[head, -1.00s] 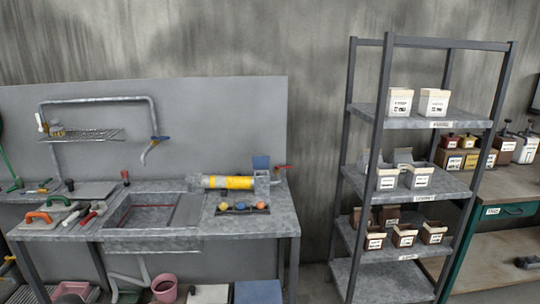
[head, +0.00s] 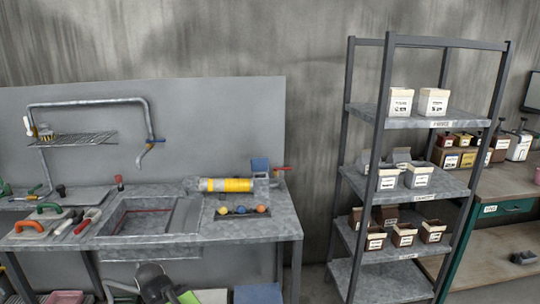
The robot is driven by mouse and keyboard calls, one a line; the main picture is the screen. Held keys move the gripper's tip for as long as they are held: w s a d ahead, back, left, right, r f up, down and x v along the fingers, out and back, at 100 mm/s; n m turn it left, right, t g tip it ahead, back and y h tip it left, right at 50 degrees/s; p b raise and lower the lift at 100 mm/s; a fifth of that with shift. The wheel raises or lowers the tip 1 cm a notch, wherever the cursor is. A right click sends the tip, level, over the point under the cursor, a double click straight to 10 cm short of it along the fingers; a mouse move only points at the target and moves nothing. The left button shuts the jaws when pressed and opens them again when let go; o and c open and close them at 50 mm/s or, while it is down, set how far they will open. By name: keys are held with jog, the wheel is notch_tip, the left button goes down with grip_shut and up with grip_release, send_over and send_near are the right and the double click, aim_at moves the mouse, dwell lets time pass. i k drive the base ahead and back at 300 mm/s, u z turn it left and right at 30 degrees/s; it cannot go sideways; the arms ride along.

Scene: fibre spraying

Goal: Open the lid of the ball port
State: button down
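A grey cylinder with a yellow band (head: 230,185) lies along the back of the metal sink bench. At its right end stands a grey block (head: 261,184) with a blue square plate (head: 260,164) on top, which looks like the ball port and its lid. The plate appears raised or tilted, but it is too small to tell whether the port is open. A red handle (head: 281,169) sticks out on the right. My gripper's fingers cannot be made out; a dark part (head: 152,280), likely of my arm, shows at the bottom edge, well below the port.
A tall shelf (head: 409,123) with labelled boxes stands right of the bench, across a gap.

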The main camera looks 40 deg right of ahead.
aim_at(258, 164)
jog(key=u, duration=0.1)
jog(key=i, duration=0.95)
jog(key=z, duration=0.05)
